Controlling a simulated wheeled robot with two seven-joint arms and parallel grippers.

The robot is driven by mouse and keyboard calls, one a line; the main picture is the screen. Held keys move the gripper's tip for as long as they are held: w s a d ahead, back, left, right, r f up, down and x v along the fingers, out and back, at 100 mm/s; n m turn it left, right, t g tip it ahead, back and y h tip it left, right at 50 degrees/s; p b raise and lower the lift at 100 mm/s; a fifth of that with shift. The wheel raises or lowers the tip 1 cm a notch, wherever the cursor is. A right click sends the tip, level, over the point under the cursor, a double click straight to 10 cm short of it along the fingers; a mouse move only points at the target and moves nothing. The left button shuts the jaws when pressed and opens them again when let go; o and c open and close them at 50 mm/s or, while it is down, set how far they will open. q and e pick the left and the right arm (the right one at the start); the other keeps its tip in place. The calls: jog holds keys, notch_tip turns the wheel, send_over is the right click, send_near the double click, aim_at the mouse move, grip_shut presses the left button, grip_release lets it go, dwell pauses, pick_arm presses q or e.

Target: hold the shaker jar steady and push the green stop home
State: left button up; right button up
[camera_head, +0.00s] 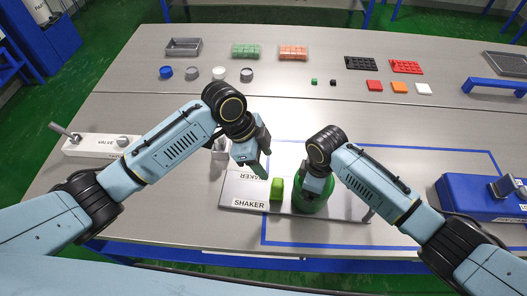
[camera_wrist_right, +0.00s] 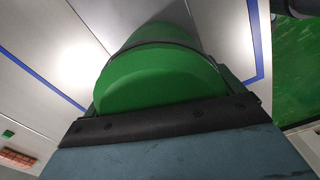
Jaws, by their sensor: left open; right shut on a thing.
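The shaker jar (camera_head: 311,205) is dark green and stands on the grey plate marked SHAKER (camera_head: 248,204). My right gripper (camera_head: 314,186) is shut on the jar near its top. The right wrist view shows the jar's green round end (camera_wrist_right: 160,80) between the fingers. The green stop (camera_head: 276,189) is a small bright green block on the plate, left of the jar, with a small gap seeming to lie between them. My left gripper (camera_head: 262,170) is open and empty, above and left of the stop. Part of the plate behind the grippers is hidden.
A white valve block (camera_head: 95,146) stands at the left and a blue box (camera_head: 470,198) at the right. Small caps, trays and coloured blocks lie along the back. Blue tape (camera_head: 430,151) marks the table around the plate. The table's middle is mostly clear.

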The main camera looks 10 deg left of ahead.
jog(key=o, duration=1.5)
jog(key=shift+o, duration=0.2)
